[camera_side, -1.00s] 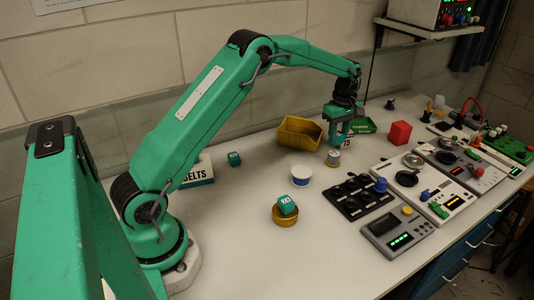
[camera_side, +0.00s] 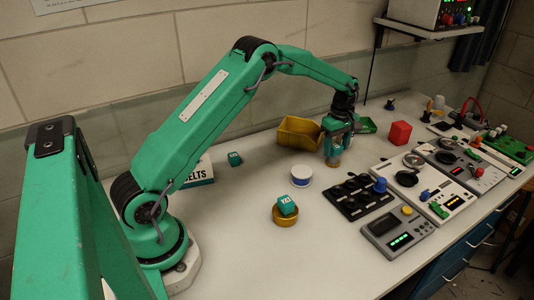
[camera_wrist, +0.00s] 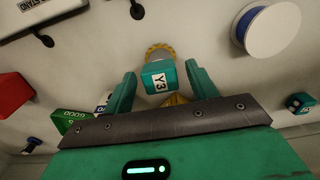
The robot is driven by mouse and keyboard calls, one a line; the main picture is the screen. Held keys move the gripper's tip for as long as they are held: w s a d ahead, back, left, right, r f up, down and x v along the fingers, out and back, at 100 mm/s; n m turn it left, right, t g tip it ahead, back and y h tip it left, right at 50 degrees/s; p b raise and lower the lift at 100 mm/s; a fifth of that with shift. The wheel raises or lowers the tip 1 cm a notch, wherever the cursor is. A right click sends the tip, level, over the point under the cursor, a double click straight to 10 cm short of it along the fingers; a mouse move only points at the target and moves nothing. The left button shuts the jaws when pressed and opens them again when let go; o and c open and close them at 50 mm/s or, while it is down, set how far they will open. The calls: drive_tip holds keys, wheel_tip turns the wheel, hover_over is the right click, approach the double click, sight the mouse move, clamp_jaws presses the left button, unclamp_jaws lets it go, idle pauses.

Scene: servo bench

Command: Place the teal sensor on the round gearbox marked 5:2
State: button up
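The teal sensor (camera_wrist: 158,78), a cube labelled Y3, shows between my gripper's fingers (camera_wrist: 160,72) in the wrist view. A narrow gap shows on each side of it, so the gripper looks open. A round gold piece with a toothed rim (camera_wrist: 160,51) shows just beyond the cube; the cube seems to be on or just over it. In the side view my gripper (camera_side: 335,149) is down around this spot, with the gold round base (camera_side: 334,163) below it. The fingers mostly hide the cube there. I cannot read a 5:2 mark.
Another teal cube (camera_side: 287,204) sits tilted on a yellow round piece (camera_side: 286,219). A third teal cube (camera_side: 235,159) lies farther back. A white spool (camera_side: 301,177), a yellow bin (camera_side: 299,132) and a red block (camera_side: 399,133) stand nearby. Black-topped panel (camera_side: 357,196) lies in front.

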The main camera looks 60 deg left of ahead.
sight(337, 146)
idle(0.3)
wheel_tip(337, 146, up, 12)
drive_tip(key=shift+r, duration=0.2)
idle(0.6)
idle(0.5)
drive_tip(key=s+d+r+m+t, duration=0.25)
drive_tip(key=s+r+m, duration=0.3)
drive_tip(key=s, duration=0.35)
drive_tip(key=s+d+r+m+t, duration=0.1)
drive_tip(key=s+d+r+m, duration=0.3)
drive_tip(key=s+r, duration=0.35)
drive_tip(key=s+d+f+m, duration=0.1)
drive_tip(key=s+m, duration=0.1)
drive_tip(key=s, duration=0.4)
drive_tip(key=s+d+f+m+t, duration=0.1)
drive_tip(key=s+f+m, duration=0.1)
drive_tip(key=s, duration=0.4)
drive_tip(key=s+d+f+m+t, duration=0.1)
drive_tip(key=s+d+f+m, duration=0.1)
drive_tip(key=s+m, duration=0.2)
drive_tip(key=s, duration=0.3)
drive_tip(key=shift+f, duration=0.25)
